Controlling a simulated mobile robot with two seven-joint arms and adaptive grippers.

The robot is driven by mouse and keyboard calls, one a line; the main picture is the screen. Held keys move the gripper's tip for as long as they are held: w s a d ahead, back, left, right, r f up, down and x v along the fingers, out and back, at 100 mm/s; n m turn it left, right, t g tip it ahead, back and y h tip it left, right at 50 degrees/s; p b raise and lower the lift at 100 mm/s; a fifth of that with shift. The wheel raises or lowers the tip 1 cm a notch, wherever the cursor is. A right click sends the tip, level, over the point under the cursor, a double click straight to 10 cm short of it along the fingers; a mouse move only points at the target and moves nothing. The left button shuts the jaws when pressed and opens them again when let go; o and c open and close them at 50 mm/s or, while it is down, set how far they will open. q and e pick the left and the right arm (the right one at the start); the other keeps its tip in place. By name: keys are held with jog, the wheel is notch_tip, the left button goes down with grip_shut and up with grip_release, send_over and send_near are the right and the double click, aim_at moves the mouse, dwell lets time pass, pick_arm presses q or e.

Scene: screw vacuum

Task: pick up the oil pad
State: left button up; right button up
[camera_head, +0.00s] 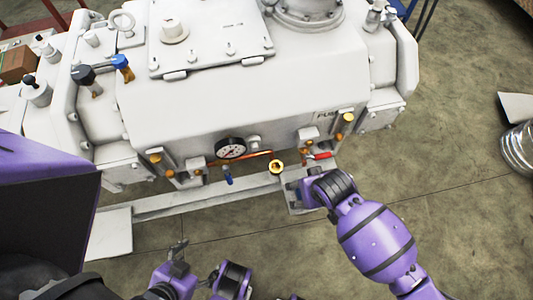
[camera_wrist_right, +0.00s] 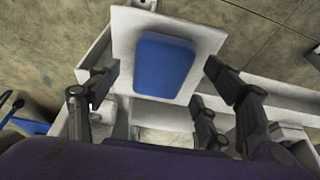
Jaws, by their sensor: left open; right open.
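The oil pad, a blue rounded rectangle (camera_wrist_right: 165,66), lies on a pale flat plate (camera_wrist_right: 124,28) in the right wrist view. My right gripper (camera_wrist_right: 162,72) is open, with one finger on each side of the pad in that view. I see no finger closed on the pad, and the remaining height above it is hard to judge. In the head view my right gripper (camera_head: 303,190) is at the low ledge in front of the machine and hides the pad. My left gripper (camera_head: 178,252) is low in the head view, open and apart from the machine.
A large white machine (camera_head: 235,95) fills the back, with a round gauge (camera_head: 231,148), a yellow-rimmed port (camera_head: 276,167) and a red-handled valve (camera_head: 318,156) close to my right gripper. A metal cylinder (camera_head: 518,148) stands at the far right. The floor (camera_head: 465,215) is clear at right.

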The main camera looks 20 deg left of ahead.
jog(key=shift+w+a+f, duration=0.15)
jog(key=shift+f, duration=0.35)
pick_arm(q)
jog(key=shift+w+d, duration=0.15)
jog(key=shift+w, duration=0.15)
pick_arm(e)
jog(key=c, duration=1)
jog(key=shift+c, duration=0.2)
jog(key=shift+r, duration=0.5)
notch_tip(320, 180, up, 3)
jog(key=shift+f+p, duration=0.2)
jog(key=shift+p, duration=0.2)
pick_arm(q)
jog(key=r+p, duration=0.2)
jog(key=shift+w+a+r, duration=0.2)
jog(key=shift+w+r, duration=0.1)
pick_arm(e)
jog(key=s+a+r, duration=0.3)
jog(key=s+r, duration=0.1)
jog(key=s, duration=0.2)
jog(key=s+a+r, duration=0.2)
jog(key=s+r, duration=0.3)
jog(key=s, duration=0.1)
jog(key=shift+s+a+r, duration=0.25)
jog(key=shift+s+a, duration=0.1)
jog(key=shift+a, duration=0.05)
